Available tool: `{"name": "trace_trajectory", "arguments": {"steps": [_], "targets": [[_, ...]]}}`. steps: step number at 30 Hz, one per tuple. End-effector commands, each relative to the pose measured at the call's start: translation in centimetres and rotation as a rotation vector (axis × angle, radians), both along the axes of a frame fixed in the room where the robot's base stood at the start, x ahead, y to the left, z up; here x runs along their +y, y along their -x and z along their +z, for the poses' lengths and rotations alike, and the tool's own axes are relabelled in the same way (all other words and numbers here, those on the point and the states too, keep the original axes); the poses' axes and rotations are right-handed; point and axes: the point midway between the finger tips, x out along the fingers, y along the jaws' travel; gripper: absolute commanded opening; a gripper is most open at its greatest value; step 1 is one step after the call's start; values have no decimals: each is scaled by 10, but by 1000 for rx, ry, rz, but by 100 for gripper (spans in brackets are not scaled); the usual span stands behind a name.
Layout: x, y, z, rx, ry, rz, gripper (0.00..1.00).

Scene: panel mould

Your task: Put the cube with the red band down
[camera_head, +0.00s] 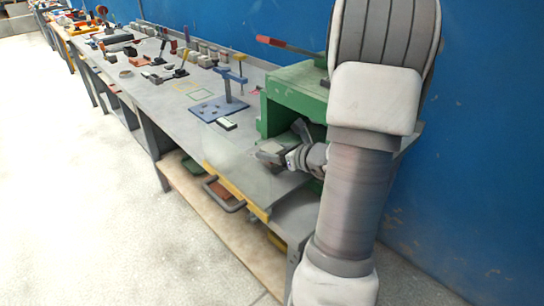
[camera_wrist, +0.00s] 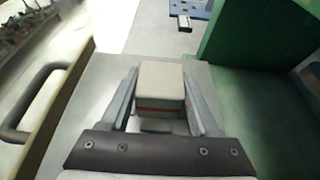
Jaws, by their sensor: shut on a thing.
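The cube with the red band (camera_wrist: 160,84) is a pale beige block in the wrist view, with a thin red line across its near side. My gripper (camera_wrist: 161,92) is shut on it, one grey finger along each side. The cube's lower part is dark and partly hidden behind the gripper's base. In the head view my gripper (camera_head: 272,151) is at the near end of the grey workbench (camera_head: 170,110), beside the green housing. The cube is too small to make out there. I cannot tell whether the cube touches the bench top.
The green housing (camera_head: 292,84) stands close on the right; it also shows in the wrist view (camera_wrist: 247,38). A blue plate with an upright clamp (camera_head: 218,109) and a small black-and-white block (camera_head: 227,124) lie farther along. A grey handle (camera_head: 225,196) juts from the bench's front edge.

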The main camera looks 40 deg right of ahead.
Motion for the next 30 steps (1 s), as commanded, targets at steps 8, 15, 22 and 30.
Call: {"name": "trace_trajectory", "arguments": {"steps": [8, 15, 22, 30], "targets": [[0, 0, -8, -1, 1, 0, 0], [0, 0, -10, 0, 1, 0, 78], [0, 0, -10, 0, 1, 0, 92], [-1, 4, -5, 0, 2, -1, 92]]}}
